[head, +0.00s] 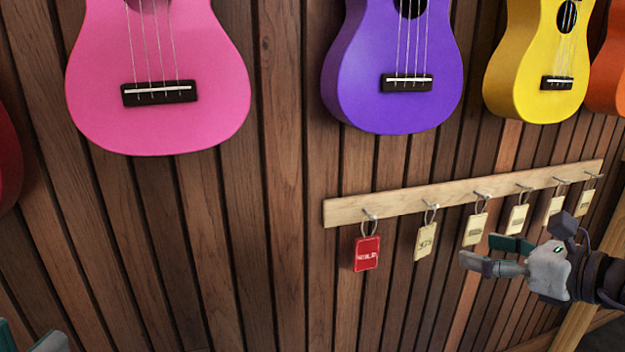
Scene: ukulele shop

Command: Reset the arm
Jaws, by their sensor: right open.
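My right gripper (487,251) reaches in from the right edge. Its two fingers are apart and nothing shows between them. It is in front of the wooden hook rail (395,205), just below the cream tags toward its right end. Only small grey and teal parts of my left gripper (32,341) show at the bottom left corner. The rest of it is outside the picture, so I cannot tell its state.
A red tag (367,254) hangs from the leftmost hook, with several cream tags (425,242) to its right. Pink (160,90), purple (395,70) and yellow (535,75) ukuleles hang above on the wooden plank wall (230,270). The wall's lower middle is bare.

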